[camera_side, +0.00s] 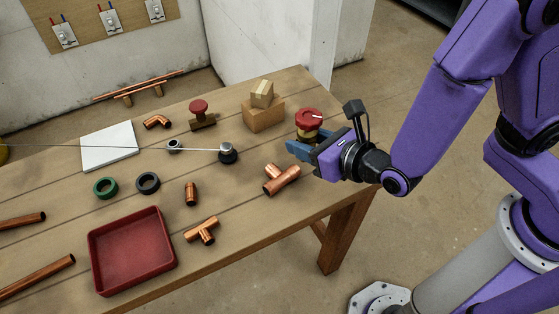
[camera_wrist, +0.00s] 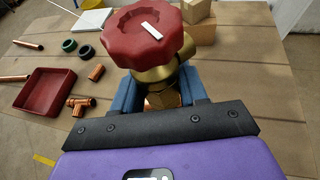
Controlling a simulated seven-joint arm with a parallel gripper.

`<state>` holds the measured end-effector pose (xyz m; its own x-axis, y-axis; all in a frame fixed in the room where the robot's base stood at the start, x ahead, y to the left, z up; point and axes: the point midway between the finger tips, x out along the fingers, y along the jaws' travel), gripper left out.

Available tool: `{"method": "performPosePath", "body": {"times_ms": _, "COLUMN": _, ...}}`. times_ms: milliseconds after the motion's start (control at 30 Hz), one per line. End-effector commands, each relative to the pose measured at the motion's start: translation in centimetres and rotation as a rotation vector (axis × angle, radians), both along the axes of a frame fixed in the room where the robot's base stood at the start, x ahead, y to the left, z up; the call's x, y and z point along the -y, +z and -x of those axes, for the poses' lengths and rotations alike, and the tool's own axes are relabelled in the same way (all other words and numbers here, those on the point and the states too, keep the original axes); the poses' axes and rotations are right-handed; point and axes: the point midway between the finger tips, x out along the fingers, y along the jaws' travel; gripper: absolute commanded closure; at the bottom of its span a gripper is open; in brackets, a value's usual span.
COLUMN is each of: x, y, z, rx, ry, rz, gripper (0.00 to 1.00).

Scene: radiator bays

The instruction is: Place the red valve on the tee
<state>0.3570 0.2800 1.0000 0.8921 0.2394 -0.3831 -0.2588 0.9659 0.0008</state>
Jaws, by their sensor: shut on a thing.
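My gripper (camera_side: 297,150) is shut on the red valve (camera_side: 309,118), which has a red knob with a white mark and a brass body. In the wrist view the valve (camera_wrist: 150,38) stands upright between the blue fingers, with a copper-coloured fitting at its base. One copper tee (camera_side: 281,179) lies on the table just in front of the gripper, apart from the valve. Another copper tee (camera_side: 202,230) lies beside the red tray and also shows in the wrist view (camera_wrist: 81,106). Which tee is meant I cannot tell. The gap beneath the valve is hidden.
A red tray (camera_side: 93,265) sits at the front. Cardboard boxes (camera_side: 263,114) stand behind the valve. A red-topped piece (camera_side: 199,108) on a wooden block, a dark-based post (camera_side: 228,153), rings, pipes and a white plate (camera_side: 109,147) occupy the table. The table's right edge is near my gripper.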

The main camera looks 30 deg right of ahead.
Motion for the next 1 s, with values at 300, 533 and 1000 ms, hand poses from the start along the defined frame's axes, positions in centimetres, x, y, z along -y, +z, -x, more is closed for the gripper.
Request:
{"method": "performPosePath", "body": {"times_ms": 300, "x": -2.3, "y": -4.1, "z": -3.2, "rx": 0.002, "ry": -0.003, "rz": 0.001, "gripper": 1.0}}
{"method": "performPosePath", "body": {"times_ms": 533, "x": -3.1, "y": -5.6, "z": -4.2, "rx": 0.003, "ry": -0.002, "rz": -0.001, "gripper": 1.0}}
{"method": "performPosePath", "body": {"times_ms": 1000, "x": -3.5, "y": -9.2, "z": -4.6, "rx": 0.003, "ry": -0.001, "rz": -0.001, "gripper": 1.0}}
